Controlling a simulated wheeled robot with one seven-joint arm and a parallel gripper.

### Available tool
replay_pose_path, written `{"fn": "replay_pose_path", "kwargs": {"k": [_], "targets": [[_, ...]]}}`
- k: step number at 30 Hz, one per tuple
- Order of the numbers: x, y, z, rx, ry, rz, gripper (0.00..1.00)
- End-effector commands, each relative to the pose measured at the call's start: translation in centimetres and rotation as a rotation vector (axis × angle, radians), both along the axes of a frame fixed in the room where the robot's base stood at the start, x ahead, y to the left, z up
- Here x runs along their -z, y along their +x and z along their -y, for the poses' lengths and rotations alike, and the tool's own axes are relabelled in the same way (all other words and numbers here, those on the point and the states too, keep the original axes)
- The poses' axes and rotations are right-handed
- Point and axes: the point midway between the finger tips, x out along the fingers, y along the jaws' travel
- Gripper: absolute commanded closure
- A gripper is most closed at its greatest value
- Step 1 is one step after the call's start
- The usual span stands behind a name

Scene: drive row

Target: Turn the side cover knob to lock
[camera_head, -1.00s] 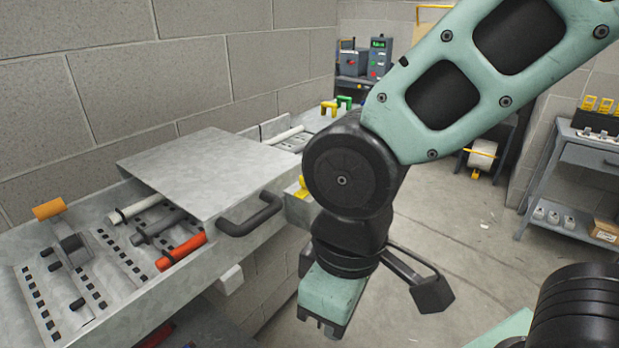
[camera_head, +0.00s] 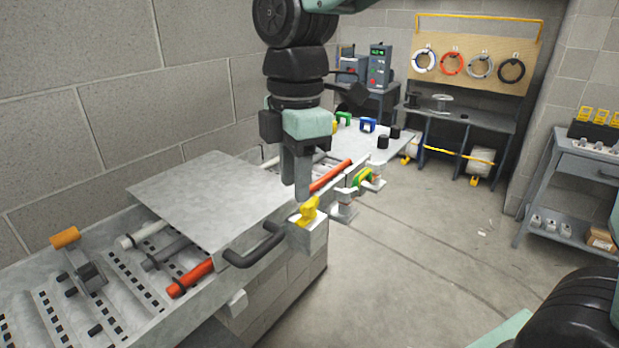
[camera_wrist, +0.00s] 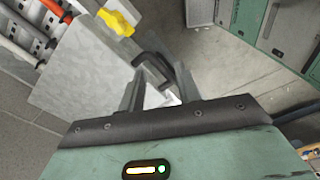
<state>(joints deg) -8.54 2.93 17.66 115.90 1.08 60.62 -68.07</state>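The yellow knob (camera_head: 308,212) sits on a pale block at the right end of the grey cover (camera_head: 205,195), beside the black handle (camera_head: 255,248). In the wrist view the knob (camera_wrist: 117,22) shows near the top edge, left of the fingers. The handle (camera_wrist: 151,64) shows just beyond the fingertips there. My gripper (camera_head: 296,190) points down, with its fingertips above and slightly left of the knob in the head view. In the wrist view my gripper (camera_wrist: 160,75) has its fingers spread with nothing between them. Touch with the knob is not visible.
Red and grey rods (camera_head: 190,279) lie under the cover on the left, by an orange-handled lever (camera_head: 65,238). A green clamp (camera_head: 361,178) and a red rod (camera_head: 330,176) are behind the knob. Open floor (camera_head: 420,260) lies to the right.

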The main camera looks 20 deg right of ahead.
Motion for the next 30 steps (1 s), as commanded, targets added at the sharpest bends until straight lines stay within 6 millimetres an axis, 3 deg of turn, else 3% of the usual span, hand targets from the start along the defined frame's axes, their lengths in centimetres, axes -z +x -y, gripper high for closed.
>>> {"fn": "replay_pose_path", "kwargs": {"k": [1,6,12,20,30], "targets": [[-2.4,1.8,0.9,-0.076,-0.003,0.006,0.66],[-6.6,5.4,3.8,-0.325,-0.022,0.011,0.66],[-8.4,6.9,5.3,-0.451,-0.032,0.01,0.66],[-5.5,6.8,5.4,-0.461,-0.032,0.005,0.66],[1.6,6.8,5.3,-0.46,-0.031,0.004,0.66]]}}
